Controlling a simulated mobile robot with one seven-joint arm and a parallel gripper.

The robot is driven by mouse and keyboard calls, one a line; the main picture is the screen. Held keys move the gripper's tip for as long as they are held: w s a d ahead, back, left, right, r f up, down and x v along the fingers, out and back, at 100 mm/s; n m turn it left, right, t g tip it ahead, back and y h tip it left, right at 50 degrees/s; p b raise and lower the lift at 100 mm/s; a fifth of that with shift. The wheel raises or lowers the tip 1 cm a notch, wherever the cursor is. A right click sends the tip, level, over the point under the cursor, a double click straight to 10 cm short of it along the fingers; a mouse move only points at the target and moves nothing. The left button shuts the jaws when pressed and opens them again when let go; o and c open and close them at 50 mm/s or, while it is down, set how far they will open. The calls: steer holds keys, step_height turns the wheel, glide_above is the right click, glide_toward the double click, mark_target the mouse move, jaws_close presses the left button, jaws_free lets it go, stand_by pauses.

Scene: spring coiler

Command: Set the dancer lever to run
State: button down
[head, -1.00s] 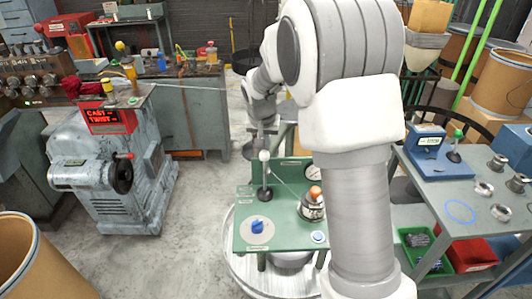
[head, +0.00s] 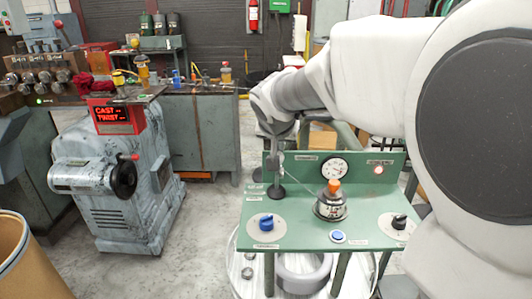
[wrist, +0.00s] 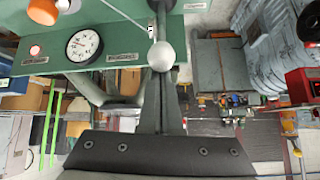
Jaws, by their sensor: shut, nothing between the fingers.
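The dancer lever is on the left of the green panel bench (head: 330,232). Its dark round base (head: 276,191) shows in the head view, while its upper end is hard to make out against my gripper (head: 275,138). In the wrist view a pale ball knob (wrist: 161,56) on a stem lies right at the tips of my gripper (wrist: 163,82). The fingers are shut with nothing between them. I cannot tell whether they touch the knob.
The bench carries a blue knob (head: 266,222), an orange-topped dark part (head: 333,198), a gauge (head: 334,168), a blue button (head: 338,236) and a black knob (head: 399,221). A grey machine (head: 125,185) stands left, with clear floor between.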

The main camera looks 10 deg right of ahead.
steer(key=s+b, duration=0.2)
steer(key=s+f+b, duration=0.1)
steer(key=shift+a, duration=0.3)
